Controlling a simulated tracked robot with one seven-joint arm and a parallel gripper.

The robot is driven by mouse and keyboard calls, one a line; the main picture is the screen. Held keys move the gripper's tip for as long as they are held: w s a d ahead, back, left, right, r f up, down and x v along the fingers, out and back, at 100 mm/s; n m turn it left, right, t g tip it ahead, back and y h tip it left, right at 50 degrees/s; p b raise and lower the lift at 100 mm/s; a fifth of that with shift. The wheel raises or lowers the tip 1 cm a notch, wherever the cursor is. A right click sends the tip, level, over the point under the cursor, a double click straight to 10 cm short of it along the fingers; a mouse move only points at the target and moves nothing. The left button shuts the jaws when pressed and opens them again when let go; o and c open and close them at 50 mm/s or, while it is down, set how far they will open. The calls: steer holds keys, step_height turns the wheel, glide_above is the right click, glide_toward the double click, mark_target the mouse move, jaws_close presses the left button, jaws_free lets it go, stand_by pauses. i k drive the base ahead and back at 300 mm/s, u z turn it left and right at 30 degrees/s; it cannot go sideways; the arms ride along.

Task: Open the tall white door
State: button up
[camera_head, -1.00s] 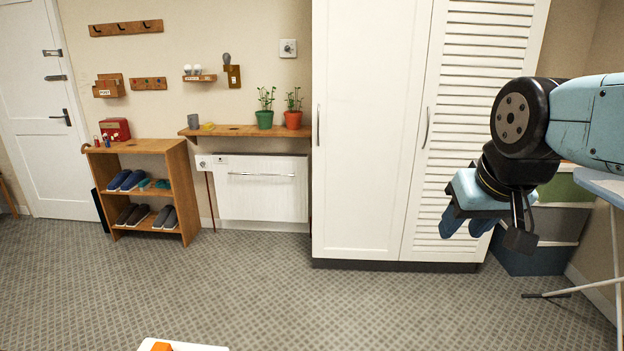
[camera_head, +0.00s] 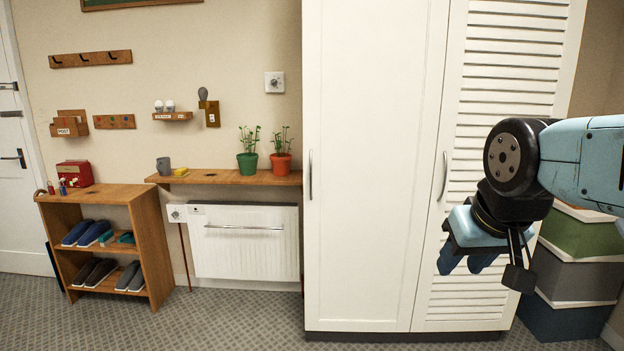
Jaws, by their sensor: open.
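A tall white cupboard stands ahead, with a plain left door (camera_head: 370,160) and a slatted right door (camera_head: 500,160). Both look shut. The plain door has a thin upright metal handle (camera_head: 310,175) near its left edge. The slatted door has a similar handle (camera_head: 442,177) near its left edge. My gripper (camera_head: 466,264) is open and empty, pointing down. It appears in front of the lower slatted door, below and right of that door's handle, and hides part of the slats. Another white door (camera_head: 20,205), with a dark lever handle, is partly in view at the far left.
A wooden shoe rack (camera_head: 150,235) stands at left, beside a white radiator (camera_head: 245,255) under a shelf (camera_head: 225,177) with potted plants. Stacked boxes (camera_head: 575,275) stand right of the cupboard. Carpet (camera_head: 240,325) is clear in front.

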mark_target(373, 70)
steer(key=z, duration=0.05)
steer(key=i, duration=1.2)
